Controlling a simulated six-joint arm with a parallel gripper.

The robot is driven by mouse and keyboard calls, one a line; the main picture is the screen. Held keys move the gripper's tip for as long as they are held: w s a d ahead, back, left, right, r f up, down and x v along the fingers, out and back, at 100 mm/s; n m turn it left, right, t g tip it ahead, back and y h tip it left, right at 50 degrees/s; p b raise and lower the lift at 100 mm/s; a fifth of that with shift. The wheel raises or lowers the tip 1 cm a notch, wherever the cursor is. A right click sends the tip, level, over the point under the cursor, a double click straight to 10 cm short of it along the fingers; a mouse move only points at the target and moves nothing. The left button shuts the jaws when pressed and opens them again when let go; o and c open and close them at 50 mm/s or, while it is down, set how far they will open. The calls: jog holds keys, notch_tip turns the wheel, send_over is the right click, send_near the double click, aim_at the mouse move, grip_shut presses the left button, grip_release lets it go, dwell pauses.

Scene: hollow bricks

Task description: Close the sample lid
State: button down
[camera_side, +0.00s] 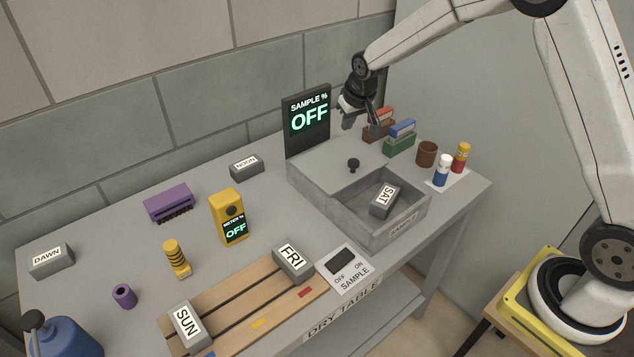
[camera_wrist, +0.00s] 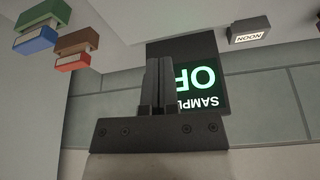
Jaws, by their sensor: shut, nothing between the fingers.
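The grey sample box (camera_side: 405,233) stands on the right half of the table. Its flat lid (camera_side: 325,160), with a dark knob (camera_side: 353,164), covers the back part. The front part is open and shows a brick labelled SAT (camera_side: 384,200) inside. My gripper (camera_side: 360,122) is above and behind the box, just right of the black SAMPLE % display (camera_side: 307,120), which reads OFF. It is apart from the knob. In the wrist view my gripper (camera_wrist: 158,62) is shut and empty, with the display (camera_wrist: 198,85) behind it. The lid's knob is not seen there.
Red (camera_side: 378,124) and green-blue (camera_side: 400,138) blocks stand behind the box. A brown cup (camera_side: 427,153) and small bottles (camera_side: 442,170) stand to its right. A rack with FRI (camera_side: 293,262) and SUN (camera_side: 187,325) bricks, a yellow meter (camera_side: 229,217) and a NOON brick (camera_side: 246,165) lie left.

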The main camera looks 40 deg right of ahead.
send_over(345, 163)
jog(key=w, duration=0.2)
jog(key=f, duration=0.7)
jog(key=shift+w+d, duration=0.2)
jog(key=shift+d, duration=0.05)
jog(key=shift+s+a+f, duration=0.1)
jog(key=shift+s+a, duration=0.05)
jog(key=shift+s, duration=0.85)
jog(key=shift+s+a+f, duration=0.1)
jog(key=shift+s+a, duration=0.05)
jog(key=shift+s, duration=0.8)
jog(key=shift+s, duration=0.1)
jog(key=s, duration=1.5)
jog(key=shift+s, duration=0.1)
jog(key=shift+w, duration=0.2)
jog(key=shift+w+d+r, duration=0.15)
jog(key=shift+w+r, duration=0.05)
jog(key=shift+w, duration=0.7)
jog(key=shift+w+d+r, duration=0.15)
jog(key=shift+w, duration=0.7)
jog(key=shift+r, duration=0.25)
jog(key=v, duration=0.9)
jog(key=shift+r, duration=0.3)
